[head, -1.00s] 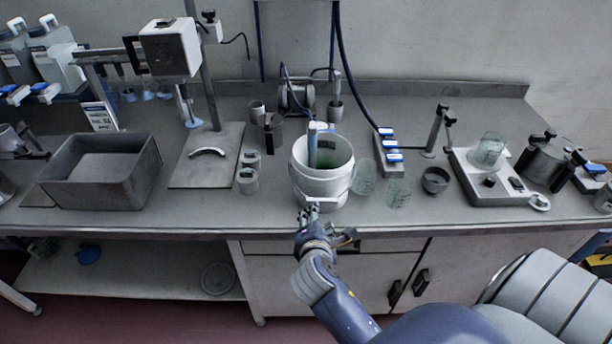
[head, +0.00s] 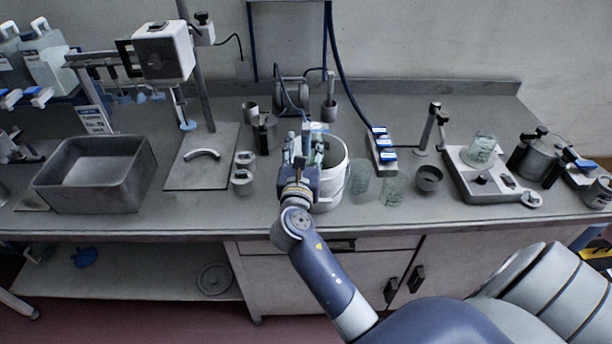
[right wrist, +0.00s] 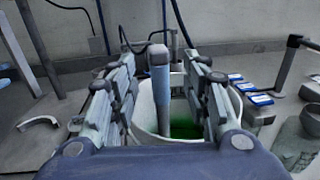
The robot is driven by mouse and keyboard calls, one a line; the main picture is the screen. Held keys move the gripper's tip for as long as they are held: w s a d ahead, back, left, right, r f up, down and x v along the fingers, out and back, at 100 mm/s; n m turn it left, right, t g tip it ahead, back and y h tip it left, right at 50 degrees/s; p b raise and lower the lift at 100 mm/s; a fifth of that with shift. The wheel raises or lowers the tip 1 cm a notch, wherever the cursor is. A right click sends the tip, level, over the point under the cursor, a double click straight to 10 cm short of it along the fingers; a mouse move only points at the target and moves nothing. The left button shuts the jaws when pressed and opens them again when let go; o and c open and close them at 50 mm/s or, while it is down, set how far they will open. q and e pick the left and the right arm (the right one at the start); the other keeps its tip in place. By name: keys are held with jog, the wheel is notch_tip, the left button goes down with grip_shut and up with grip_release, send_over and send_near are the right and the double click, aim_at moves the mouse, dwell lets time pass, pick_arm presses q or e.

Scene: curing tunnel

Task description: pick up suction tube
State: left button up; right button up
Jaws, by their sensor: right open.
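The suction tube is a grey-blue upright tube (right wrist: 160,88) standing in a white bucket (right wrist: 147,118) with green liquid, seen in the right wrist view. In the head view the bucket (head: 334,178) is partly hidden by my right gripper (head: 305,148), and only the top of the tube (head: 306,127) shows. My right gripper also fills the right wrist view (right wrist: 160,90). Its fingers are open, one on each side of the tube in that picture. I cannot tell if they touch it. My left gripper is not in view.
Glass beakers (head: 391,190) and a dark cup (head: 429,178) stand right of the bucket. Small metal cups (head: 242,183) and a stand plate (head: 203,158) are to its left. A blue-switched power strip (head: 383,150) and hanging hoses are behind. The front bench strip is clear.

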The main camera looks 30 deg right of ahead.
aim_at(306, 137)
jog(key=shift+p+x, duration=0.75)
jog(key=shift+x, duration=2.1)
jog(key=shift+a, duration=0.1)
jog(key=shift+c, duration=0.8)
grip_shut()
